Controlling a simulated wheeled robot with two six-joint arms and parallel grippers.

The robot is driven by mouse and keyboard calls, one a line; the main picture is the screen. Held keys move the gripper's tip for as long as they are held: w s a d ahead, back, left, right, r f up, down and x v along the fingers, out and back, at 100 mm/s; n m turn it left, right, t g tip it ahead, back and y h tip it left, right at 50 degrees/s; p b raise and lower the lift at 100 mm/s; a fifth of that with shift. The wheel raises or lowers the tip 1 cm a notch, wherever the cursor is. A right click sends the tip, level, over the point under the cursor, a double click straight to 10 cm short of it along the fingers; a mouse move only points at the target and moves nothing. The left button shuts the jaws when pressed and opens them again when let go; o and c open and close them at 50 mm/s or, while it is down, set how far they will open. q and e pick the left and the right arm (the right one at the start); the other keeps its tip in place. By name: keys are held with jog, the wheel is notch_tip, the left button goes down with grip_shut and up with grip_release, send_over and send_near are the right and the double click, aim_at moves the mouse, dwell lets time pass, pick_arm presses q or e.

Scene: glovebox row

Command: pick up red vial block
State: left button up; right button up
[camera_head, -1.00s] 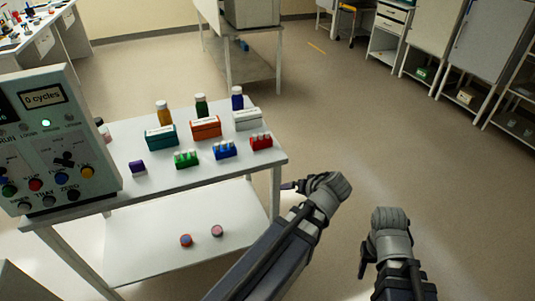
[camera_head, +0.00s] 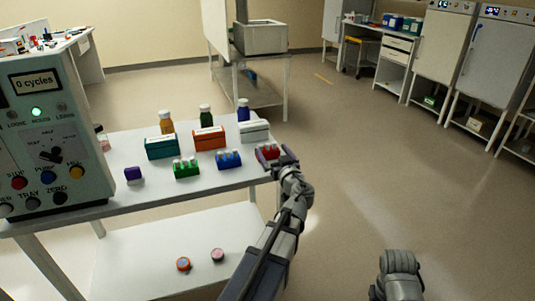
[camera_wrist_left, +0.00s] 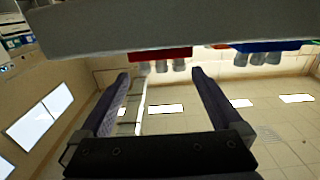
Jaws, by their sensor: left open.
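The red vial block (camera_head: 268,154) with pale-capped vials stands at the right end of the white table's top, partly covered by my left gripper. My left gripper (camera_head: 275,163) is at the table's right edge, close around the block. In the left wrist view, which looks upside down, the red block (camera_wrist_left: 158,54) lies just beyond the open fingers (camera_wrist_left: 161,76), roughly between their tips. I cannot tell whether they touch it. My right gripper (camera_head: 398,272) is low at the bottom right, away from the table; its jaws are not clear.
A blue vial block (camera_head: 228,160) stands just left of the red one, then a green block (camera_head: 186,169) and a purple piece (camera_head: 133,175). Boxes and bottles stand behind, including a white box (camera_head: 254,131). A control panel (camera_head: 50,130) blocks the left. The floor to the right is clear.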

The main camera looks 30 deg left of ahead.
aim_at(269, 147)
pick_arm(q)
jog(key=shift+x, duration=2.9)
jog(key=shift+s+f, duration=0.1)
jog(key=shift+s, duration=0.05)
jog(key=c, duration=1.4)
